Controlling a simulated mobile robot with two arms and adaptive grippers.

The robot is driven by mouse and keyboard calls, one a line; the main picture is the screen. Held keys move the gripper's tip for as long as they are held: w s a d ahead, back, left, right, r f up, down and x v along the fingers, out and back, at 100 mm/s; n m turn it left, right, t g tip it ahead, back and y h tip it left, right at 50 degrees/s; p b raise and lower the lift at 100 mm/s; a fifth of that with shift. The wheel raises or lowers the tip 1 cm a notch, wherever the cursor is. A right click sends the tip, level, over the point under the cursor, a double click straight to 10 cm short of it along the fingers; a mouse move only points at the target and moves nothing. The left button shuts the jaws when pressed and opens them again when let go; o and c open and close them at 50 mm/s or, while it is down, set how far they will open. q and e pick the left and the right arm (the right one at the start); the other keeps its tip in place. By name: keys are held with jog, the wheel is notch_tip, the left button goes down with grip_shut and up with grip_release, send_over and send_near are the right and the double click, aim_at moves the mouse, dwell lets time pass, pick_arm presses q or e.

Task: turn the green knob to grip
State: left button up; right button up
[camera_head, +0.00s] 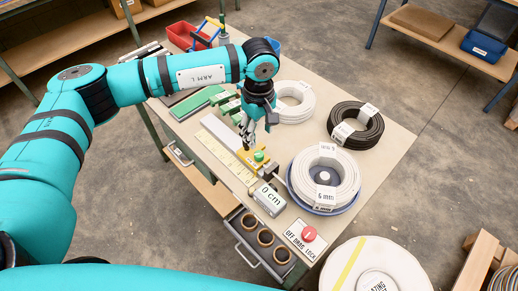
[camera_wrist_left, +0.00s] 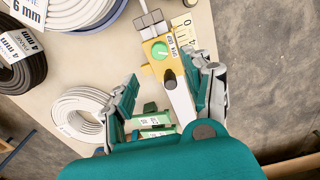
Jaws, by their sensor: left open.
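The green knob (camera_head: 259,156) sits on top of a small yellow block (camera_head: 252,165) on the workbench. In the left wrist view the knob (camera_wrist_left: 160,50) is round with a pale mark across it, and a label lies beside it on the yellow block (camera_wrist_left: 178,62). My left gripper (camera_head: 257,132) is above and just behind the knob in the head view. In the left wrist view my left gripper (camera_wrist_left: 165,82) is open, its fingers apart with the knob ahead between them, and nothing is held. My right gripper is not in view.
A cable coil marked 6 mm (camera_head: 326,172), a black coil (camera_head: 355,124) and another white coil (camera_head: 294,101) lie on the bench right of the knob. Green blocks (camera_head: 231,106) stand behind.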

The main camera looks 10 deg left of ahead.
aim_at(259, 154)
pick_arm(q)
notch_tip(259, 154, down, 9)
jog(key=shift+f+p, duration=0.2)
jog(key=shift+p, duration=0.6)
jog(key=shift+d, duration=0.1)
jog(key=shift+c, duration=0.4)
grip_shut()
